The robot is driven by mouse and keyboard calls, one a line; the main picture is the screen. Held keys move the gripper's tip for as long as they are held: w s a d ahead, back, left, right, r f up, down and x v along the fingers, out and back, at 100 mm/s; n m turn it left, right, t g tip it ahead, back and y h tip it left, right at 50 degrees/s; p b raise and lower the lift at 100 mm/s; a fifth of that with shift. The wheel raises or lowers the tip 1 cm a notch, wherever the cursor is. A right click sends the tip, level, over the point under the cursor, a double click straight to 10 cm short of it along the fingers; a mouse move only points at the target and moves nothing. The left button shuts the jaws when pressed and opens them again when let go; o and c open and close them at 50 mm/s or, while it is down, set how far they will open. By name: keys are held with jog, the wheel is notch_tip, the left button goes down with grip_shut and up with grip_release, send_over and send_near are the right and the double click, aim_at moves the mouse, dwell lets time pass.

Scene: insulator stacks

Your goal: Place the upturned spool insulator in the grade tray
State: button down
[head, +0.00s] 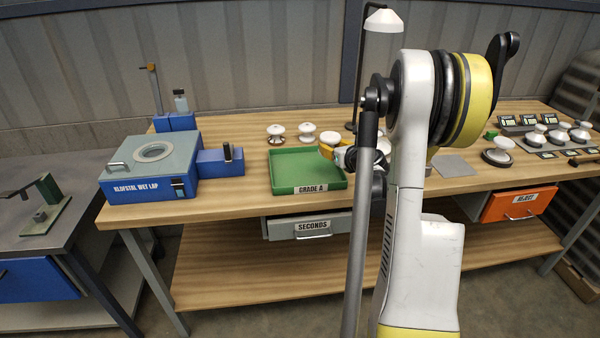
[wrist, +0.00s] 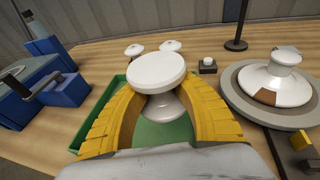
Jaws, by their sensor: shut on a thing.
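A white spool insulator (wrist: 157,70) is between the yellow fingers of my gripper (wrist: 160,88) in the wrist view. Its broad flat disc faces up and a narrower body shows below it. My gripper is shut on it. The green grade tray (wrist: 117,88) lies below and around it in that view. In the head view the tray (head: 305,172), labelled GRADE A, is empty where visible. My gripper (head: 333,148) is at the tray's right back side, partly hidden by my arm. I cannot tell whether the insulator touches the tray floor.
Two insulators (head: 276,134) (head: 306,133) stand behind the tray. In the wrist view another insulator (wrist: 275,82) sits on a round grey plate (wrist: 238,95) at the right. The blue lap machine (head: 150,183) stands left of the tray. A lamp stand (wrist: 240,25) rises behind.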

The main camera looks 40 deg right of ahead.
jog(key=b, duration=0.2)
send_over(307, 175)
notch_tip(307, 175, down, 4)
jog(key=shift+w+f, duration=0.1)
jog(key=shift+f, duration=0.15)
jog(key=shift+f+b, duration=1.1)
jog(key=shift+f, duration=0.85)
jog(key=shift+f, duration=0.15)
jog(key=c, duration=1.1)
grip_release()
